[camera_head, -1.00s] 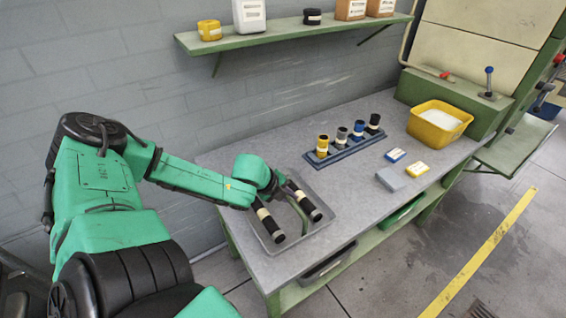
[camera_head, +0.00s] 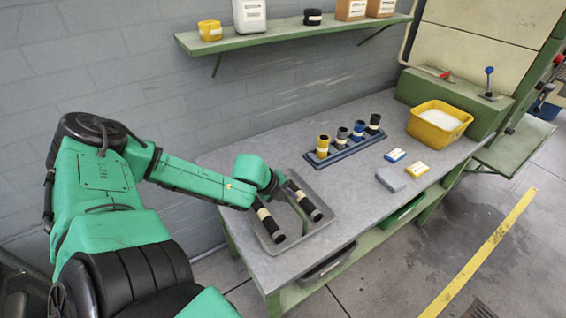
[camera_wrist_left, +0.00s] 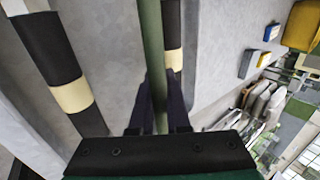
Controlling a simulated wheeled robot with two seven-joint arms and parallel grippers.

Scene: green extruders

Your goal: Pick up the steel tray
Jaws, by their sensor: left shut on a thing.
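The steel tray (camera_head: 294,233) is on the near left end of the bench. Two black tubes with cream bands lie in it, a left tube (camera_head: 269,221) and a right tube (camera_head: 303,200), with a green bar (camera_head: 302,220) between them. My left gripper (camera_head: 286,198) reaches in over the tray from the left, partly hidden behind its own wrist. The left wrist view shows its fingers (camera_wrist_left: 160,100) shut on the green bar (camera_wrist_left: 151,40), with a tube (camera_wrist_left: 55,60) to the left. I cannot tell any gap under the tray. My right gripper is not in view.
A blue rack (camera_head: 347,150) with several upright tubes stands behind the tray. Small boxes (camera_head: 391,179) and a yellow bin (camera_head: 440,122) are to the right. A green shelf (camera_head: 290,35) is on the wall above. Bench surface right of the tray is clear.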

